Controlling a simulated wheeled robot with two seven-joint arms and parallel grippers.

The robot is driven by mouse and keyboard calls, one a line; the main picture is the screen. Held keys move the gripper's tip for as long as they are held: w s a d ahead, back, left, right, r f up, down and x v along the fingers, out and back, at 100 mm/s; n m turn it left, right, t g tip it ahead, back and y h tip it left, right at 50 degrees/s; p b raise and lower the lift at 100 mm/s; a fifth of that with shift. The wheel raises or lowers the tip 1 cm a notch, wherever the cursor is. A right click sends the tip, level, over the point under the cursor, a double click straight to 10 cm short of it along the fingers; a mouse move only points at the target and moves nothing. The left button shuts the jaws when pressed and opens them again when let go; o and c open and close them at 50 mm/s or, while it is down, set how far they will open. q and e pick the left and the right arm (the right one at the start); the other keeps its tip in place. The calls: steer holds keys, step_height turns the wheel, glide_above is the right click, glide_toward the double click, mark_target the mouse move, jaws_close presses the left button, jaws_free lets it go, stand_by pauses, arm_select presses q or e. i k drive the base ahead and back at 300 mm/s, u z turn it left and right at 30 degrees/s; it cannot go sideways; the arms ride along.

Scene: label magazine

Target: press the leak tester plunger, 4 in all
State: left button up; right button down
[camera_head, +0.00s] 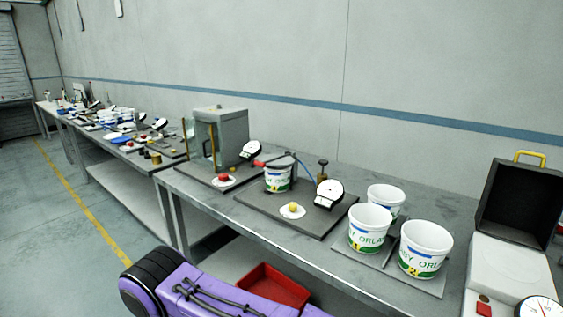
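The leak tester stands on a dark plate (262,210) on the bench. A white printed tub (277,180) sits in it under a grey lid, with a red handle at the lid's left. A blue hose runs from the lid towards a brass upright with a dark knob (322,164), which looks like the plunger. A white dial gauge (329,193) stands in front of it; its reading is too small to tell. A yellow button (292,207) sits on a white disc at the plate's front. Neither of my grippers is in view.
Several open white tubs stand on a plate (428,285) to the right. A black case with a yellow handle (529,157) is at the far right. A grey box-shaped device (220,135) stands left of the tester. A red bin (272,287) is below the bench.

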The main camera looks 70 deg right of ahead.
mark_target(322, 162)
steer(key=i, duration=0.9)
steer(key=z, duration=2.35)
